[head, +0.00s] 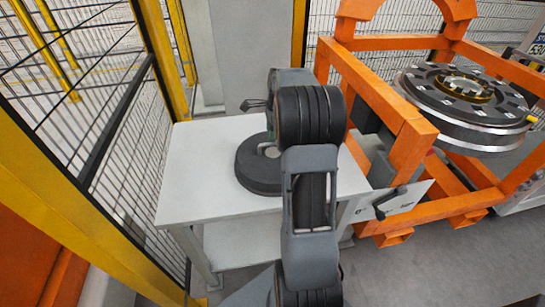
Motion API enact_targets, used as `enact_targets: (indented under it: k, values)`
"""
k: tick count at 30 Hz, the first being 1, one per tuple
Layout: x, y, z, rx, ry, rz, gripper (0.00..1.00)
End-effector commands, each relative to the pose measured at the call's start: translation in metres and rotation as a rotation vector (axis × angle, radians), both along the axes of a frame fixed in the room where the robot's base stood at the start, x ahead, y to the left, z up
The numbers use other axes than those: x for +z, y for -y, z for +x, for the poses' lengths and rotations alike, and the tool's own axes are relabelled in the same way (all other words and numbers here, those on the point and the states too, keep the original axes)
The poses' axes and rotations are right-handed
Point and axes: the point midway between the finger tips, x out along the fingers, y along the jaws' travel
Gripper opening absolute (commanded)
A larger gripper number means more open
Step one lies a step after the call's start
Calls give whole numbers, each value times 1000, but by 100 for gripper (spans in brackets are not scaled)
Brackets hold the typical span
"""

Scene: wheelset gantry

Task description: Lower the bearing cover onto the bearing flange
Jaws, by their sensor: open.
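The bearing cover, a dark grey round disc (250,178), lies flat on the white table. My arm hides its right part. My gripper (269,151) is partly in view over the top of the disc, mostly hidden behind my arm's links. It is open, and whether its fingers touch the cover cannot be seen. What looks like the bearing flange, a ring with a brassy toothed centre (462,86), sits on top of the large dark and silver wheel at the right.
The white table (190,180) has free room to the left of the disc. An orange gantry frame (400,115) stands around the wheel, close to the table's right side. A yellow-posted mesh fence (85,110) runs along the left. A grey column (250,50) stands behind the table.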

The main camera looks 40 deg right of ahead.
Motion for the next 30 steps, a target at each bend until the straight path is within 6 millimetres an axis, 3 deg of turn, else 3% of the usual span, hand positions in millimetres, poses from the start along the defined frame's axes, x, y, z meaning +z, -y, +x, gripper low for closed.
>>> enact_targets:
  k: [3,11,21,30]
  values:
    - [-14,-2,1,1,-1,0,46]
    - [-29,-2,1,2,-1,0,46]
    - [-70,-1,4,2,0,0,46]
    - [-76,-2,4,2,2,-1,46]
